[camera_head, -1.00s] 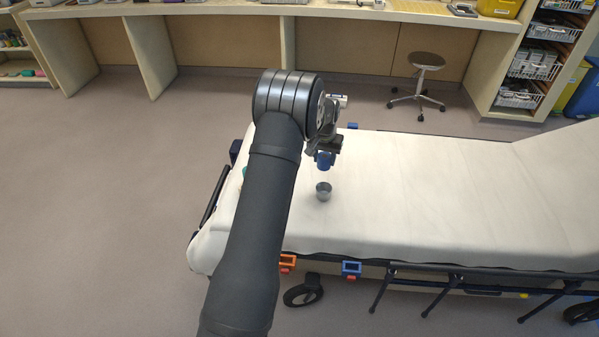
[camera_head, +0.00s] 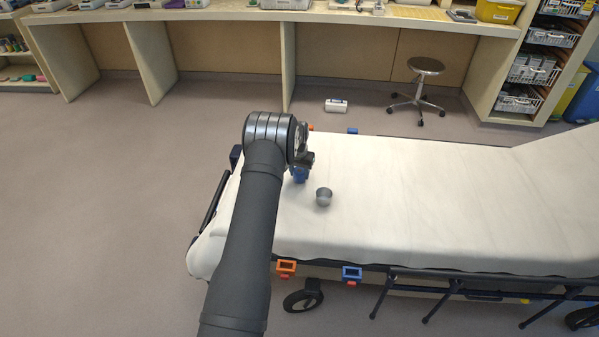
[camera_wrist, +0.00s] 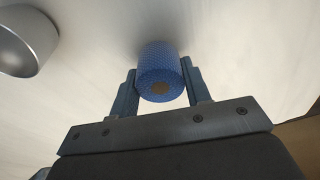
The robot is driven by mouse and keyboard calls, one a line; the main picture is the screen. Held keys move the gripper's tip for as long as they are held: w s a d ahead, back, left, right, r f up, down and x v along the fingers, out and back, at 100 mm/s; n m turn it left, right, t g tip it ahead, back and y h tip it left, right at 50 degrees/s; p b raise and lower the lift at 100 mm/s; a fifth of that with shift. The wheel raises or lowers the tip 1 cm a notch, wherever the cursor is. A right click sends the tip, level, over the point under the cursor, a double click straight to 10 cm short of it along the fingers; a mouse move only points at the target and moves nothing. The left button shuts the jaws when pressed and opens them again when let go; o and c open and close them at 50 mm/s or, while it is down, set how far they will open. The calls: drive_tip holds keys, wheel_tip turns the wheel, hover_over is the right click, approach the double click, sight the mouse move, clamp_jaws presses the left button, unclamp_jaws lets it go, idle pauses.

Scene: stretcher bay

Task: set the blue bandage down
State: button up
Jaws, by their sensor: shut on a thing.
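The blue bandage (camera_head: 299,175) is a small roll with a textured blue side. In the wrist view the bandage (camera_wrist: 160,74) sits between the two fingers, its round end with a tan core facing the camera. My gripper (camera_head: 302,163) is shut on it, low over the left part of the white stretcher sheet (camera_head: 430,195). A dark shadow lies on the sheet close behind the roll in the wrist view. I cannot tell whether the roll touches the sheet.
A grey metal cup (camera_head: 324,198) stands on the sheet just right of the bandage; the cup also shows in the wrist view (camera_wrist: 35,45) at upper left. Orange (camera_head: 286,268) and blue (camera_head: 352,273) clips sit on the near rail. The sheet to the right is clear.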

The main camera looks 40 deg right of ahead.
sight(300, 170)
drive_tip(key=o, duration=1)
drive_tip(key=shift+f, duration=0.1)
drive_tip(key=r, duration=0.8)
drive_tip(key=a+r, duration=0.1)
drive_tip(key=r, duration=0.3)
drive_tip(key=shift+s+r, duration=0.15)
drive_tip(key=shift+s, duration=0.25)
drive_tip(key=f, duration=0.8)
drive_tip(key=d+f, duration=0.1)
drive_tip(key=f, duration=0.3)
drive_tip(key=shift+w, duration=0.35)
drive_tip(key=shift+w+d+r, duration=0.1)
drive_tip(key=shift+r, duration=1.75)
